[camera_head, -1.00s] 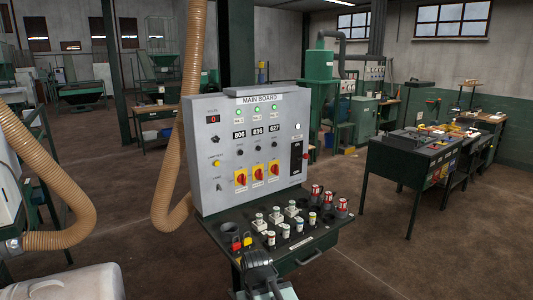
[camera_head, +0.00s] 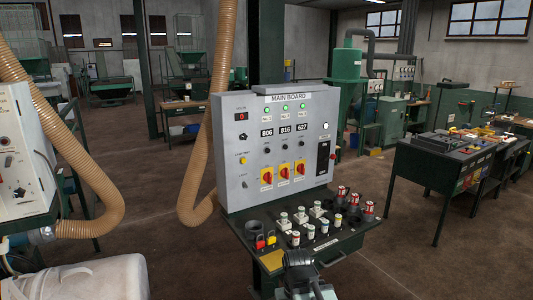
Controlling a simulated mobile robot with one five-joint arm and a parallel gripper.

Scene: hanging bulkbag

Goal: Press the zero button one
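The grey main board panel (camera_head: 240,190) stands upright at mid-picture. It carries three number displays reading 806, 816 and 627, with a small dark round control (camera_head: 266,150) under the left display and similar ones under the others. The labels are too small to tell which is zero button one. Three red and yellow rotary switches (camera_head: 267,177) sit lower on the panel. My gripper (camera_head: 298,258) shows at the bottom edge, in front of the desk and below the panel, apart from its controls. Its fingers cannot be made out clearly.
A dark desk (camera_head: 342,245) juts out below the panel, holding small containers, red cans (camera_head: 369,208) and padlocks (camera_head: 266,240). A tan hose (camera_head: 205,140) hangs left of the panel. A workbench (camera_head: 440,160) stands at right. Floor between is clear.

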